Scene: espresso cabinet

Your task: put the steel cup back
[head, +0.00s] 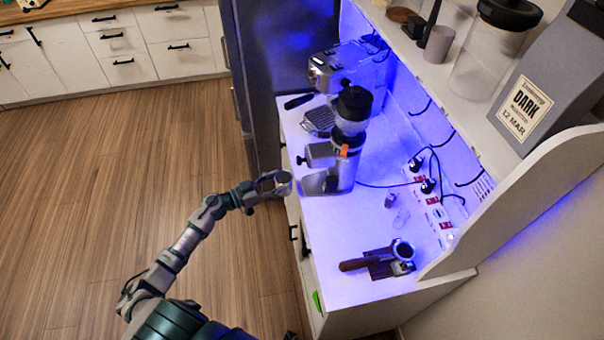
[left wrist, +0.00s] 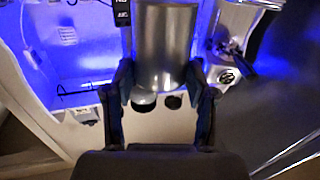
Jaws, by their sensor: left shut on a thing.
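My left gripper (head: 264,190) reaches in from the left at the counter's front edge. It is shut on the steel cup (head: 280,181), near the front of the grinder (head: 345,150). In the left wrist view the steel cup (left wrist: 165,45) is a shiny upright cylinder between the two fingers of the left gripper (left wrist: 161,88), with one finger against each side. The fingers hide part of its sides.
The white counter (head: 345,295) holds an espresso machine (head: 345,70) at the back and a portafilter (head: 365,262) on a dark stand at the near end. A small clear glass (head: 401,218) stands near the wall sockets. A shelf above carries a grey bag (head: 555,75). Free counter lies between grinder and portafilter.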

